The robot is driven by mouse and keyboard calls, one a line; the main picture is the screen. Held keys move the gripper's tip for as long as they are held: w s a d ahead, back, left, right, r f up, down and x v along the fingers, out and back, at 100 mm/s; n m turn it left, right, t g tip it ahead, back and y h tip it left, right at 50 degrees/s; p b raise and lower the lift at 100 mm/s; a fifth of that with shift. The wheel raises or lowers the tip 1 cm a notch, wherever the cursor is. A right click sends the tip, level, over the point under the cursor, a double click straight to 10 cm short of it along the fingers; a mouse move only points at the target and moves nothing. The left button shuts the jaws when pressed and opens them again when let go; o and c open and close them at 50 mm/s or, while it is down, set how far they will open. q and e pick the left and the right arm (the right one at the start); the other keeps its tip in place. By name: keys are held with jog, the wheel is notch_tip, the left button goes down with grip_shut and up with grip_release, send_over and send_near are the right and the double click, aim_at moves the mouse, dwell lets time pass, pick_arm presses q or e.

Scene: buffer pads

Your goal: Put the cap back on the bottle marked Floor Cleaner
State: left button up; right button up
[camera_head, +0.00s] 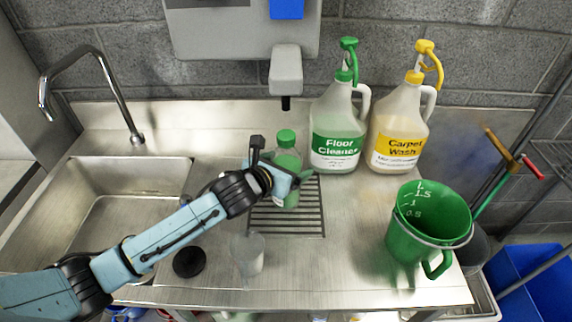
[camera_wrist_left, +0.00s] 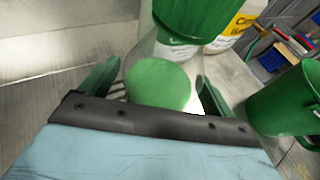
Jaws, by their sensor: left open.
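The large jug marked Floor Cleaner (camera_head: 335,147) stands upright on the steel counter with a green pump top (camera_head: 348,60). In front of it a small clear bottle (camera_head: 287,163) with a green cap (camera_head: 286,138) on top stands at the drain grate; any label on it is unreadable. My left gripper (camera_head: 281,178) is open, its fingers on either side of this small bottle. My right gripper is not in view.
A Carpet Wash jug (camera_head: 398,130) stands right of the Floor Cleaner jug. A green measuring jug (camera_head: 425,232) is at the right. A clear cup (camera_head: 247,254) and black disc (camera_head: 189,262) lie in front. A sink (camera_head: 120,200) is left; a dispenser (camera_head: 286,72) hangs above.

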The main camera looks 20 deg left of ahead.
pick_arm(q)
jog(key=shift+r, duration=0.2)
jog(key=p+v, duration=0.1)
jog(key=v, duration=1.1)
